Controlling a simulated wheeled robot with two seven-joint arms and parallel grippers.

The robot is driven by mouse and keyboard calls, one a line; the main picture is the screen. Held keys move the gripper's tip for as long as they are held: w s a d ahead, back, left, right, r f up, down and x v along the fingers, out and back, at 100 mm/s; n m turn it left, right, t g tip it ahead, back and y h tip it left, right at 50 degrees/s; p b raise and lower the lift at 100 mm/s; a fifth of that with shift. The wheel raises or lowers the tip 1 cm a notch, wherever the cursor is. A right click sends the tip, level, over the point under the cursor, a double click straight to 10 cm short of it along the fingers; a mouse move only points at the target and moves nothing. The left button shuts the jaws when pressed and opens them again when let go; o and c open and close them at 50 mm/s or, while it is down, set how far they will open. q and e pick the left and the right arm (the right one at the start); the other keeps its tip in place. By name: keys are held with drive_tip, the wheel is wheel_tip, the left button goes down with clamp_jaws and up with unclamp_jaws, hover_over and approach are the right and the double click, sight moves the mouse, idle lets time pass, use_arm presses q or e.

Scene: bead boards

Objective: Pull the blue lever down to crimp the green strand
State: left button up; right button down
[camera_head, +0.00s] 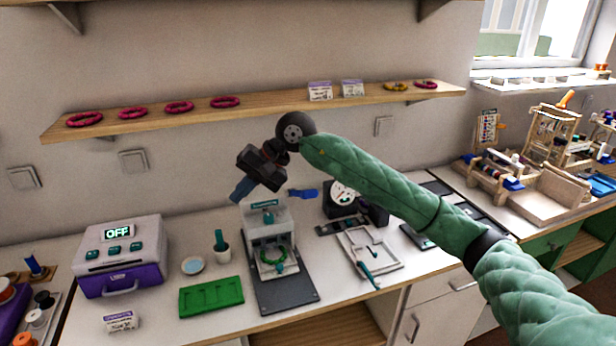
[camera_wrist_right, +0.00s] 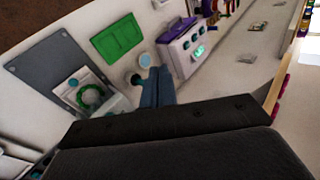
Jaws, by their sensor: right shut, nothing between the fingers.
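The crimping press (camera_head: 268,222) is a white block on a dark grey base plate on the counter. Its blue lever (camera_head: 303,193) sticks out to the right near the top. The green strand (camera_head: 273,257) lies as a ring in the press; it also shows in the right wrist view (camera_wrist_right: 90,97). My right gripper (camera_head: 240,192) hangs above and to the left of the press, apart from the lever. Its blue-grey fingers, also in the wrist view (camera_wrist_right: 157,88), are together with nothing between them. The lever cannot be made out in the wrist view. My left gripper is not in view.
A white frame (camera_head: 369,250) and a dark dial device (camera_head: 343,197) stand to the right. A shelf (camera_head: 250,106) runs along the wall behind.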

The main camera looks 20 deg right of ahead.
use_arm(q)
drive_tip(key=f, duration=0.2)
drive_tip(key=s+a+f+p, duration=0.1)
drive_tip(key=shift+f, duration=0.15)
use_arm(e)
drive_tip(key=w+d+r+n+t+h, duration=0.1)
drive_tip(key=w+d+r+h, duration=0.2)
drive_tip(key=d, duration=0.6)
drive_tip(key=w+d+r+n+t+h, duration=0.1)
drive_tip(key=w+d+r+h, duration=0.2)
drive_tip(key=d, duration=0.6)
wheel_tip(320, 180, up, 4)
drive_tip(key=h, duration=0.2)
drive_tip(key=shift+d+f+h, duration=0.2)
drive_tip(key=shift+h, duration=0.2)
drive_tip(key=shift+w+f, duration=0.1)
